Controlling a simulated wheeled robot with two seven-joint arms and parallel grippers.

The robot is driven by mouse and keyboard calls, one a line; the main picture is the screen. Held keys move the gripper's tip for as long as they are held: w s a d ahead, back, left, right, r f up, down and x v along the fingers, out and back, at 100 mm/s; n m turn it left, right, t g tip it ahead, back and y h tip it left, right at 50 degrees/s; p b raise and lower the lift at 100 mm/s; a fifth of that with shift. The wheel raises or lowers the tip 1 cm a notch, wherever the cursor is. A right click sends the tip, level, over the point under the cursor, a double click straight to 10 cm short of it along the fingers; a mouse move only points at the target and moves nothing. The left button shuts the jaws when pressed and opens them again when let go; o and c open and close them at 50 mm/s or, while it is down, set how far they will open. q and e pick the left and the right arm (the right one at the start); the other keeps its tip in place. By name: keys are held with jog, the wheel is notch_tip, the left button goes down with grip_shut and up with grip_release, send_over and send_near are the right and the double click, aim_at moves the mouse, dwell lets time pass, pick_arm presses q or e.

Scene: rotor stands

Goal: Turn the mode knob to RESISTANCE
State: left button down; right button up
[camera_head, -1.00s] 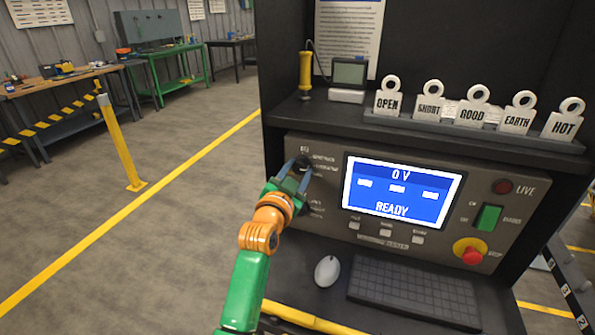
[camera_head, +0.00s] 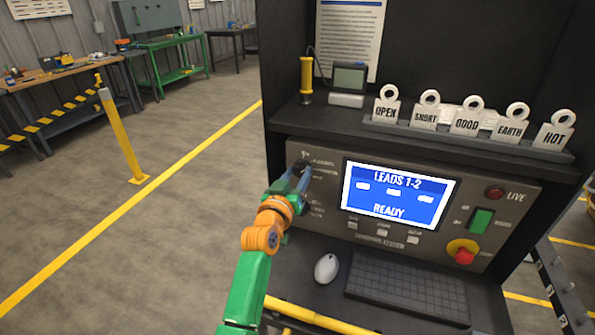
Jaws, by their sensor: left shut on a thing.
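The dark mode knob (camera_head: 302,166) sits at the upper left of the grey tester panel (camera_head: 330,152), with small labels beside it too small to read surely. My left gripper (camera_head: 298,175) reaches up to the panel from the lower left and is shut on the knob. Its fingers hide much of the knob, so I cannot tell where its pointer stands. The blue screen (camera_head: 398,193) reads "LEADS 1-2" and "READY". My right gripper is not in view.
Several tags, such as OPEN (camera_head: 386,111) and HOT (camera_head: 554,136), stand on the shelf above. A mouse (camera_head: 326,268) and keyboard (camera_head: 407,290) lie below the panel. A red stop button (camera_head: 463,254) is at the panel's right. A yellow post (camera_head: 122,138) stands left.

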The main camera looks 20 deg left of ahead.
pick_arm(q)
jog(key=shift+n, duration=0.5)
jog(key=c, duration=0.6)
grip_release()
jog(key=shift+o, duration=1.2)
jog(key=shift+w, duration=0.2)
jog(key=s, duration=0.7)
